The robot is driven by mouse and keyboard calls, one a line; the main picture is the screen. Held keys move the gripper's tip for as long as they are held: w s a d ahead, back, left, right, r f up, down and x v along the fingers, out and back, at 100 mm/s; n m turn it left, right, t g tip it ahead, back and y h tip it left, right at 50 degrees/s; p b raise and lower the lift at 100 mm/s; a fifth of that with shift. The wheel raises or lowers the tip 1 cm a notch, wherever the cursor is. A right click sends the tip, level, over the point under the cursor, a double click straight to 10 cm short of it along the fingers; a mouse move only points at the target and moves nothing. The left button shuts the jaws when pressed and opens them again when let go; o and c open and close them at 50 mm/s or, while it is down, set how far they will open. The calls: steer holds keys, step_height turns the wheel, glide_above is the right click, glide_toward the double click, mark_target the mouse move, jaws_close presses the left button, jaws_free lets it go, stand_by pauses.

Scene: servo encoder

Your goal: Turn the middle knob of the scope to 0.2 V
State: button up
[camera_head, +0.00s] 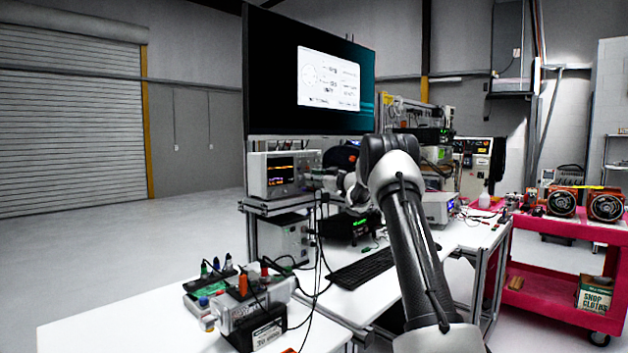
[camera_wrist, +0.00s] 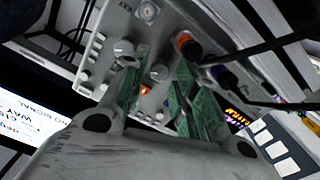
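The scope (camera_head: 282,174) stands on a raised shelf left of centre in the head view, its lit screen showing coloured traces. In the wrist view its pale front panel (camera_wrist: 108,72) appears tilted, with knobs, small buttons and plugged-in leads. My gripper (camera_wrist: 161,62) is at this panel, its two green-padded fingers apart. A light round knob (camera_wrist: 159,72) shows in the gap between them; I cannot tell whether either finger touches it. Another knob (camera_wrist: 124,48) is beside the left finger. The knob setting is not readable. In the head view, my gripper's tips are hard to make out near the panel.
Orange (camera_wrist: 188,46) and dark blue (camera_wrist: 224,78) plugs with black cables stick out close to the right finger. A large monitor (camera_head: 310,75) hangs above the scope. A keyboard (camera_head: 362,268) and boxes with leads (camera_head: 250,300) are on the white benches below.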

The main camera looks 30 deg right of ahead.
steer(key=v, duration=1.2)
